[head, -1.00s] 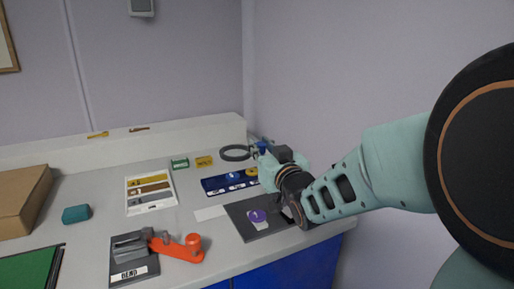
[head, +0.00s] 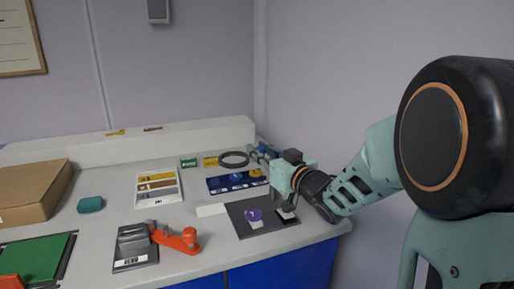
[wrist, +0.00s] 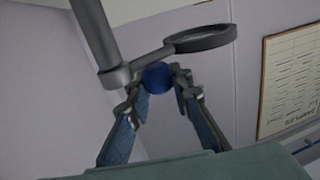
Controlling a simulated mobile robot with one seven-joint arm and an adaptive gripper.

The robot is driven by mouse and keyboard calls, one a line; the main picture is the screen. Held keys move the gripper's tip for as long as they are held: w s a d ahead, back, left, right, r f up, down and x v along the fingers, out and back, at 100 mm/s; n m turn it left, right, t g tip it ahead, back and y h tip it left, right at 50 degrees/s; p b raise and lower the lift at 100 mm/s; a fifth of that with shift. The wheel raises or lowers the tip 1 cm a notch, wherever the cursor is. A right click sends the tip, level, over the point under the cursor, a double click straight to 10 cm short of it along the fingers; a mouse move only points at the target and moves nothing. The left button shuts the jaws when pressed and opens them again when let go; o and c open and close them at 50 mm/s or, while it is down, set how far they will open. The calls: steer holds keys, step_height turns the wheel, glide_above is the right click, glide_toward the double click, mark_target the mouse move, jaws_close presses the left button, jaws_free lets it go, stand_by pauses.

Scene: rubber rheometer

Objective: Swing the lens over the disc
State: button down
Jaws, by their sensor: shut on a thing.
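The lens is a dark round ring on a short arm from a grey post; it shows in the head view (head: 233,159) at the back right of the bench and in the wrist view (wrist: 200,38). A blue knob (wrist: 158,76) sits on the lens arm. My gripper (wrist: 158,82) is shut on this knob; in the head view my gripper (head: 264,156) is beside the lens.
A blue tray (head: 213,189) with a blue and a yellow disc lies between lens and mat. A white tray (head: 178,199) is to its left. A grey block with an orange lever (head: 182,240) stands front left. A wall is close on the right.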

steer(key=n+g+y+p, duration=0.2)
steer(key=s+n+g+y+p, duration=0.1)
steer(key=y+p, duration=0.1)
steer(key=shift+d+r, duration=0.15)
steer(key=shift+r, duration=0.1)
steer(key=shift+s+f+n+g+y+p, duration=0.1)
steer(key=shift+s+n+g+y+p, duration=0.15)
steer(key=shift+n+g+y+p, duration=0.45)
steer(key=shift+s+f+n+g+y+p, duration=0.1)
steer(key=shift+s+n+g+y+p, duration=0.1)
steer(key=shift+n+g+y+p, duration=0.45)
steer(key=shift+g, duration=0.45)
steer(key=c, duration=1.7)
jaws_free()
step_height(320, 180, up, 10)
